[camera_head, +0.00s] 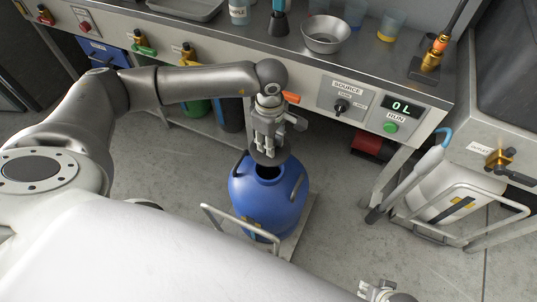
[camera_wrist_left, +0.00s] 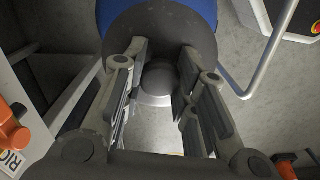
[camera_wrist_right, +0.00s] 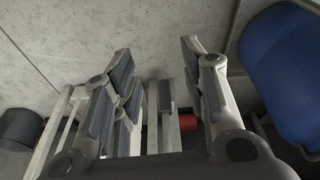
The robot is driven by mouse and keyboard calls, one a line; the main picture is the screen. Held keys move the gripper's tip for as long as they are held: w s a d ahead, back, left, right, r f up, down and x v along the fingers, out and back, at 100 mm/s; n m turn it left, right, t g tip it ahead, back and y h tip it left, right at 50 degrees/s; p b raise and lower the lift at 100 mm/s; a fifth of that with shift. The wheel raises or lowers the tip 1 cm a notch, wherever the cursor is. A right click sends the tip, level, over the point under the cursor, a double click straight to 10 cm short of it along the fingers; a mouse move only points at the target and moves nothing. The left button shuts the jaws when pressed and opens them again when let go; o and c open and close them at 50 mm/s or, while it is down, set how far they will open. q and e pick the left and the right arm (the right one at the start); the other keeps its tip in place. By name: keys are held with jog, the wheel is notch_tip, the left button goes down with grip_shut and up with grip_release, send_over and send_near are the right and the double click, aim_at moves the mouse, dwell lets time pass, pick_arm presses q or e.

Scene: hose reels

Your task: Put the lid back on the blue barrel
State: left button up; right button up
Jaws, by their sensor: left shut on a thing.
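My left gripper (camera_head: 269,143) is above the back of the mouth. It is shut on the knob of a dark grey round lid (camera_head: 266,159), which covers the far part of the mouth in the head view. In the left wrist view the lid (camera_wrist_left: 165,22) shows with its knob between the fingers and blue barrel behind it. I cannot tell the gap between lid and rim. My right gripper (camera_wrist_right: 152,65) is open and empty, away from the barrel.
A metal handle rail (camera_head: 236,222) stands close in front of the barrel. The bench (camera_head: 310,75) with source panel and valves is behind. A hose wand (camera_head: 410,178) and a white container (camera_head: 455,195) are at the right. Floor right of the barrel is clear.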

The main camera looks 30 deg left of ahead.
pick_arm(q)
jog(key=f, duration=0.1)
jog(key=f+n+b, duration=0.1)
jog(key=f, duration=0.1)
jog(key=shift+w+a+f, duration=0.2)
jog(key=shift+a+f, duration=0.15)
jog(key=shift+f, duration=0.05)
jog(key=shift+w+a+f+n+b, duration=0.1)
jog(key=shift+f+n+b, duration=0.2)
jog(key=shift+f+n, duration=0.1)
notch_tip(320, 180, down, 6)
jog(key=b, duration=0.4)
pick_arm(e)
jog(key=w+v, duration=0.1)
jog(key=v, duration=0.9)
jog(key=shift+w+r+t, duration=0.2)
jog(key=shift+r+t, duration=0.2)
jog(key=shift+r, duration=0.05)
jog(key=shift+d, duration=0.1)
pick_arm(q)
jog(key=shift+b, duration=0.4)
pick_arm(e)
jog(key=shift+f, duration=0.15)
